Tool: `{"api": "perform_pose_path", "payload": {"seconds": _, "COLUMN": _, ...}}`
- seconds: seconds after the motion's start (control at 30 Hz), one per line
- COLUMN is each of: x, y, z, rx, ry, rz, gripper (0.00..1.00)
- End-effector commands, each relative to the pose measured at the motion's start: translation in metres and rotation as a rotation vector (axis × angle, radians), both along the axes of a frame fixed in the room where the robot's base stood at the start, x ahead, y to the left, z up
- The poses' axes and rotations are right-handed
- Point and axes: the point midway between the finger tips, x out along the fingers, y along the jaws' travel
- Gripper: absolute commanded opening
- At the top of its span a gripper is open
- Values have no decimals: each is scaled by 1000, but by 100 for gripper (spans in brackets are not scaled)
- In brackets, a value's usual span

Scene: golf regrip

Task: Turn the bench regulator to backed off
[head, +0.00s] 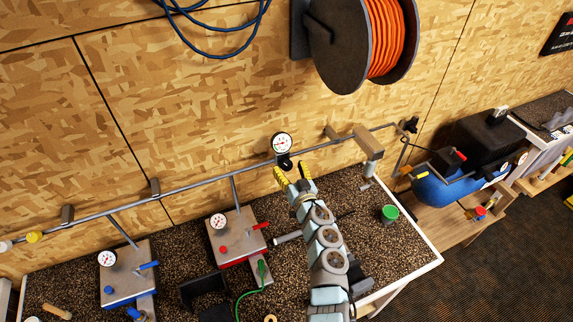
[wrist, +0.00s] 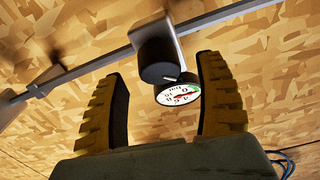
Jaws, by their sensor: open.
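The bench regulator is on the pipe along the wall. Its round white gauge (head: 282,143) and dark knob (head: 285,161) show in the head view. In the wrist view the black knob (wrist: 156,58) hangs below a grey bracket, with the gauge (wrist: 178,93) beside it. My gripper (head: 292,173) has yellow fingers and is open just below the knob in the head view. In the wrist view my gripper (wrist: 164,68) has one finger to each side of the knob and gauge, with visible gaps. I cannot tell how far the knob reaches between the fingers.
A grey pipe (head: 194,185) runs along the wooden wall. Two gauge plates, one with a red lever (head: 260,225) and one with a blue lever (head: 149,265), lie on the dark bench. A green-topped cup (head: 389,213) stands right. An orange hose reel (head: 385,38) hangs above.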

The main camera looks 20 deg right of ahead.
Motion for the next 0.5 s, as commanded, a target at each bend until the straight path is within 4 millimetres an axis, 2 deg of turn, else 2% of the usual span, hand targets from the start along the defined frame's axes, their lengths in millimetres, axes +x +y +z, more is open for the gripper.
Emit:
{"api": "perform_pose_path", "payload": {"seconds": 0.3, "x": 20, "y": 0, "z": -1, "rx": 1, "ry": 0, "rz": 0, "gripper": 71}}
{"api": "perform_pose_path", "payload": {"seconds": 0.5, "x": 25, "y": 1, "z": -1, "rx": 1, "ry": 1, "rz": 2, "gripper": 71}}
